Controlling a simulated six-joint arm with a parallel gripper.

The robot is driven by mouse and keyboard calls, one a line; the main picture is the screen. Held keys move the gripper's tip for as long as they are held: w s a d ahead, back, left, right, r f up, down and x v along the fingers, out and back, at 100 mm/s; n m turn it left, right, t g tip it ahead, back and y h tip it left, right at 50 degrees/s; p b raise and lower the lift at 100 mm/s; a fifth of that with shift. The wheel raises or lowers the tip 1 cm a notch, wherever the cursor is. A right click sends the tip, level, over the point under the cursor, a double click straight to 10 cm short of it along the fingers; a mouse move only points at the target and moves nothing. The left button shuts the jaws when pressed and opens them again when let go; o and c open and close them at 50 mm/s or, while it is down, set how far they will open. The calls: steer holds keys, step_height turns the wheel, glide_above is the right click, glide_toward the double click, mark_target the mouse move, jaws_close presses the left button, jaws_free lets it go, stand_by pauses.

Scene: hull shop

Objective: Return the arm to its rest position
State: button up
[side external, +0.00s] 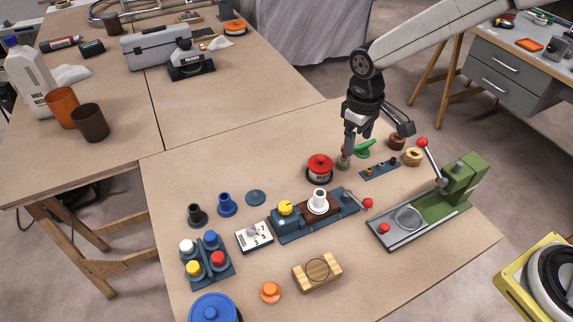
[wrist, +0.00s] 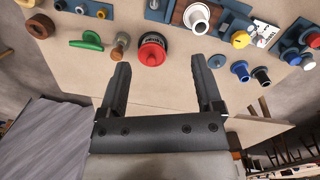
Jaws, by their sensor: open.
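My gripper (side external: 356,147) hangs over the back right part of the near worktable (side external: 215,165) in the side view. In the wrist view, the two dark fingers of my gripper (wrist: 162,85) are spread apart with nothing between them. A red-topped round tin (side external: 319,167) stands left of the gripper; it also shows just beyond the fingers in the wrist view (wrist: 152,50). A small brown-and-grey knobbed piece (side external: 343,163) is close under the fingers in the side view. In the wrist view it stands clear of them (wrist: 119,47).
A green lever press (side external: 440,205) with red knobs stands right of my gripper. A blue fixture (side external: 290,222) holds a white flanged part (side external: 318,201). A green-handled piece (side external: 364,150) lies behind my gripper. A wooden block (side external: 317,271) is at the front. Open tabletop lies toward the back left.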

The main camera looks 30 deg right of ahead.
steer(key=s+d+r+m+t, duration=0.1)
steer(key=s+d+m+t, duration=0.2)
steer(key=s+d, duration=0.7)
steer(key=s+m, duration=0.1)
steer(key=s, duration=0.3)
steer(key=shift+d, duration=0.35)
